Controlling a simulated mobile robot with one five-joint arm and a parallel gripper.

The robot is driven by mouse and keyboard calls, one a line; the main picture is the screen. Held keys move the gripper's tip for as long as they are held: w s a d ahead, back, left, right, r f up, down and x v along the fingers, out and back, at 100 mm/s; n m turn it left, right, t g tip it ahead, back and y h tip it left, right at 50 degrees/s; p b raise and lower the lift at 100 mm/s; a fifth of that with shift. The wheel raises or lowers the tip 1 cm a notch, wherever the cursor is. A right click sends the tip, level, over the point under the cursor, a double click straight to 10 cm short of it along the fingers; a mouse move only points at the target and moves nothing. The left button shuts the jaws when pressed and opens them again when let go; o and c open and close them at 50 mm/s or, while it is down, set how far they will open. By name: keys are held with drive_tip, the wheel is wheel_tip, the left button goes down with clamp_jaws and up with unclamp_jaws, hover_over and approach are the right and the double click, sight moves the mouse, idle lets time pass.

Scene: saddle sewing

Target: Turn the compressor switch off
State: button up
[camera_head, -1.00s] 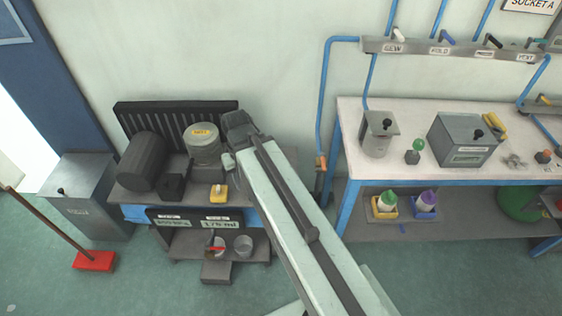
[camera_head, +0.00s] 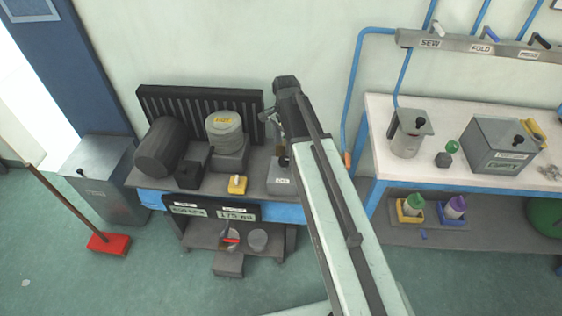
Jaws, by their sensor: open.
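The compressor stands against the wall at the left, with a dark cylindrical motor (camera_head: 161,148) and a grey ribbed cylinder (camera_head: 224,130) on its bench. A yellow block with a small pale knob (camera_head: 237,185) sits at the bench's front edge. To its right is a small grey box with a white label (camera_head: 281,178), partly hidden by my arm. I cannot read the label or tell which part is the switch. My gripper (camera_head: 270,122) is open, above and behind the labelled box, apart from it as far as I can see. Its fingers are partly hidden by the arm.
A black finned panel (camera_head: 160,100) stands behind the compressor. A blue hose (camera_head: 352,100) runs down the wall to my arm's right. A white-topped workbench (camera_head: 385,110) stands further right. A grey bin (camera_head: 100,180) and red broom (camera_head: 108,243) are at the left.

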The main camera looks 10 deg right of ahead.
sight(284, 159)
drive_tip(key=shift+w+m, duration=0.25)
drive_tip(key=shift+m, duration=0.05)
wheel_tip(284, 159, down, 8)
drive_tip(key=b, duration=0.8)
drive_tip(key=shift+s, duration=0.1)
drive_tip(key=shift+r, duration=0.1)
